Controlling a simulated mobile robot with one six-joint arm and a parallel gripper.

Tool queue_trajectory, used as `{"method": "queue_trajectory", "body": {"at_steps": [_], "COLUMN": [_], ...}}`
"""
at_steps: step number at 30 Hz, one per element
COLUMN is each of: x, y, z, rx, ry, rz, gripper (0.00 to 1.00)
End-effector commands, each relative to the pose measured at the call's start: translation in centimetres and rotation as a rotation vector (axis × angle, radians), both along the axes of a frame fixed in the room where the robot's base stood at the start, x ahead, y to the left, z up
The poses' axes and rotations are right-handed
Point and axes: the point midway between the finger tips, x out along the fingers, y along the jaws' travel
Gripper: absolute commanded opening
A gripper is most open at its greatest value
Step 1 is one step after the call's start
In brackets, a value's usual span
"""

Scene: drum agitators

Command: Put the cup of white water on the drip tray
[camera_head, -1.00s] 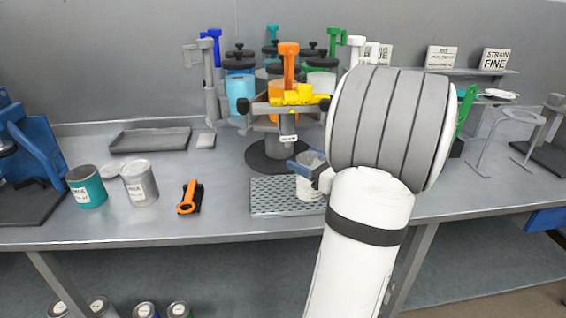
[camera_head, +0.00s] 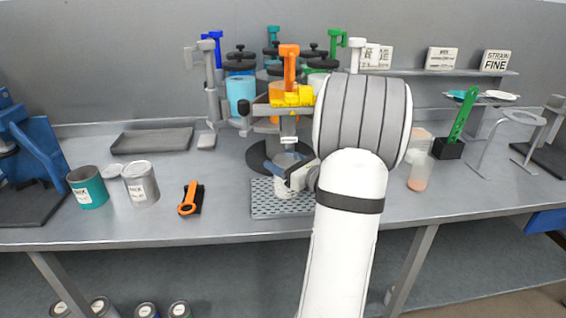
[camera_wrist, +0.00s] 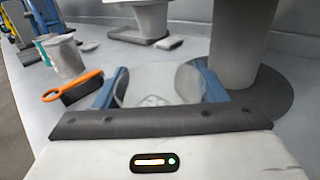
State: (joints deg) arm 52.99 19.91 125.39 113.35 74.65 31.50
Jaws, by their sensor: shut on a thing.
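The cup of white water (camera_head: 287,191) is a clear cup with white in its lower part. It appears upright over the perforated grey drip tray (camera_head: 262,203) in the head view. I cannot tell whether its base touches the tray. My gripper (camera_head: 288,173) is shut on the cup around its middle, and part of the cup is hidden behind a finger. In the wrist view the cup (camera_wrist: 155,88) sits between the blue fingers of my gripper (camera_wrist: 160,72).
An orange-handled tool (camera_head: 188,201) and cans (camera_head: 141,184) stand to the left. A clear cup with peach contents (camera_head: 418,178) stands to the right of my arm.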

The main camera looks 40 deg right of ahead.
Motion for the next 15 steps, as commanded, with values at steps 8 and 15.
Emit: {"method": "queue_trajectory", "body": {"at_steps": [8, 15], "x": [-0.03, -0.05], "y": [-0.06, -0.08], "z": [-0.27, -0.26], "rx": [0.000, 0.000], "ry": [0.000, 0.000], "rz": [-0.001, -0.001], "gripper": [0.71, 0.86]}}
